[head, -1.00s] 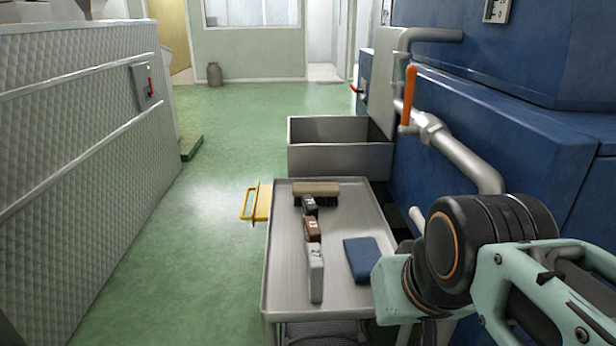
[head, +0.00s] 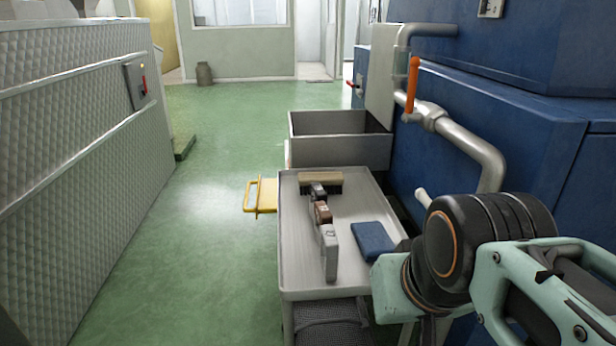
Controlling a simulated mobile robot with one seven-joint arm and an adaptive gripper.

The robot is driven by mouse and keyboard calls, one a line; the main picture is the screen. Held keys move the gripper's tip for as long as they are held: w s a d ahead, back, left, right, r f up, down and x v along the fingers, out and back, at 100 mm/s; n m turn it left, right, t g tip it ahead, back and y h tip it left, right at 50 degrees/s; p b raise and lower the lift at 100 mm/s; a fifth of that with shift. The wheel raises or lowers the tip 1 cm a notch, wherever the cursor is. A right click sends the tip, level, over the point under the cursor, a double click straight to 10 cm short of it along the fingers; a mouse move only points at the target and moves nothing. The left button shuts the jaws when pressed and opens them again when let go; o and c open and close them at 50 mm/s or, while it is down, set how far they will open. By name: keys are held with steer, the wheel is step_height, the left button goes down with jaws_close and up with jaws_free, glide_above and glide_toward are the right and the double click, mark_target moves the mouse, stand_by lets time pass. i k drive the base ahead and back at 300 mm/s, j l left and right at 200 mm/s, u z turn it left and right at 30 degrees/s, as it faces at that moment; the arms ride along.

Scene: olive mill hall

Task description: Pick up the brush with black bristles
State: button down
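A brush with a pale wooden back and dark bristles (head: 321,180) lies at the far end of a grey metal cart top (head: 350,279). My arm reaches in from the lower right, beside the cart. My gripper's fingers are not in view.
A yellow handled item (head: 261,195) is at left. Blue machinery (head: 490,130) borders the right; green floor is clear at left.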

mark_target(332, 182)
steer(key=k+j+z, duration=0.2)
steer(key=k+j, duration=0.2)
steer(key=j, duration=0.25)
steer(key=k+j+z, duration=0.25)
steer(key=k+j, duration=0.25)
